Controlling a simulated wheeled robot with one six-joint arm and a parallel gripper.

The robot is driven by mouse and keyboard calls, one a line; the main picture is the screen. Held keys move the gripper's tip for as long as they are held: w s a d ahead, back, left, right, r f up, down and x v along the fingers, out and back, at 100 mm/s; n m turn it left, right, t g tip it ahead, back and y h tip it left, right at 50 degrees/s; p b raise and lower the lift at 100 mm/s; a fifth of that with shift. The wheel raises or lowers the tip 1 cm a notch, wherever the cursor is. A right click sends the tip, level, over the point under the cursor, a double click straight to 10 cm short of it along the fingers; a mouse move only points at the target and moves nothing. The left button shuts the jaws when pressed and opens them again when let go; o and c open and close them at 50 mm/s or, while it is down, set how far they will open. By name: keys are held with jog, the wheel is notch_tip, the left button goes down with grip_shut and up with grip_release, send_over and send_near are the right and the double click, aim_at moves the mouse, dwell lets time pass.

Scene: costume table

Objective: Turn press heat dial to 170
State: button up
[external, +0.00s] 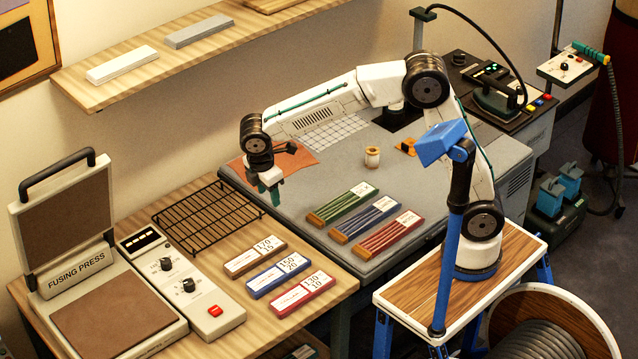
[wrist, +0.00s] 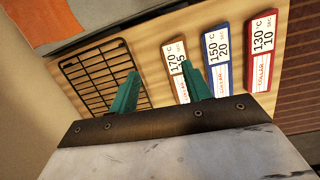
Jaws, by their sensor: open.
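The fusing press (external: 62,270) stands open at the left of the external view, its lid raised. Its control panel (external: 180,290) carries two dark dials, an upper dial (external: 166,264) and a lower dial (external: 188,285), plus a red button. I cannot read their markings, nor tell which one sets heat. My gripper (external: 271,190) is open and empty, above the area between the wire rack and the grey table, well right of the dials. In the wrist view its green fingers (wrist: 160,72) stand apart. The press is not in the wrist view.
A black wire rack (external: 207,213) lies between press panel and gripper. Brown 170/15, blue 150/20 and red 130/10 cards (external: 255,256) lie right of the panel. Bundles of colored sticks (external: 341,203) lie on the grey table. A shelf (external: 150,70) runs along the wall.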

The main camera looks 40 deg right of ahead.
jog(key=shift+s+d+r, duration=0.1)
jog(key=shift+d+r, duration=0.05)
jog(key=shift+d, duration=0.45)
